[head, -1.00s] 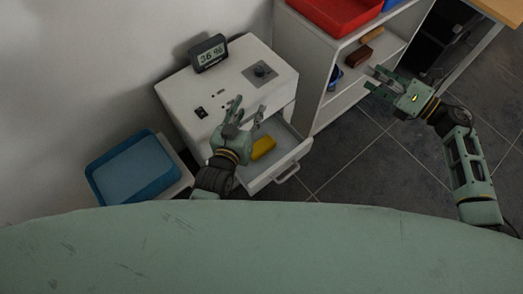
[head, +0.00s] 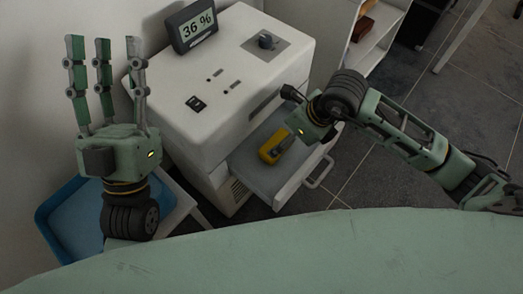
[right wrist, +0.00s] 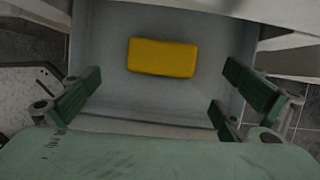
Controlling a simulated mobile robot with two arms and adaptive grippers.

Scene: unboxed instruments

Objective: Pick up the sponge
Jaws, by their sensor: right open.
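The yellow sponge (head: 272,150) lies in the open drawer (head: 256,178) of the white cabinet, partly covered by my right gripper in the head view. In the right wrist view the sponge (right wrist: 163,57) lies flat on the grey drawer floor, clear of the fingers. My right gripper (right wrist: 160,95) is open and empty above the drawer, its fingers spread to either side of the sponge. In the head view the right gripper (head: 296,133) points down and its fingers are mostly hidden. My left gripper (head: 105,85) is raised left of the cabinet, fingers upright, spread and empty.
The white cabinet (head: 190,105) carries a display reading 36 % (head: 194,26) and a dark knob (head: 266,41). A blue tray (head: 52,213) sits low at the left. A white shelf unit (head: 375,45) stands at the back right. Dark floor lies right of the drawer.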

